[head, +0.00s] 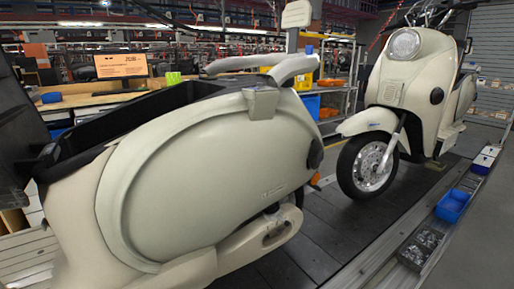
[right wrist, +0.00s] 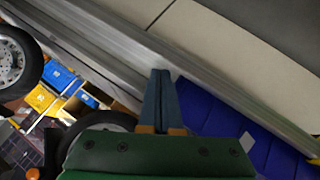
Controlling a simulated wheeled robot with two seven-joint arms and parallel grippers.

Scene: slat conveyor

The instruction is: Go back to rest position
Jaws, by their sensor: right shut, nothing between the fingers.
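My right gripper (right wrist: 161,76) shows in the right wrist view, its two dark fingers pressed together with nothing between them. Neither of my grippers shows in the head view. A cream scooter body (head: 200,170) fills the left and middle of the head view, close to me. A second cream scooter (head: 402,85) stands upright behind it on the right, with its front wheel (head: 368,166) on the dark conveyor slats (head: 310,238).
A metal rail (right wrist: 100,45) runs diagonally behind my right fingers. A blue bin (right wrist: 212,125) lies just right of them. In the head view, a side ledge carries another blue bin (head: 453,206) and a tray of small parts (head: 420,246). A workbench (head: 85,98) stands at the left.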

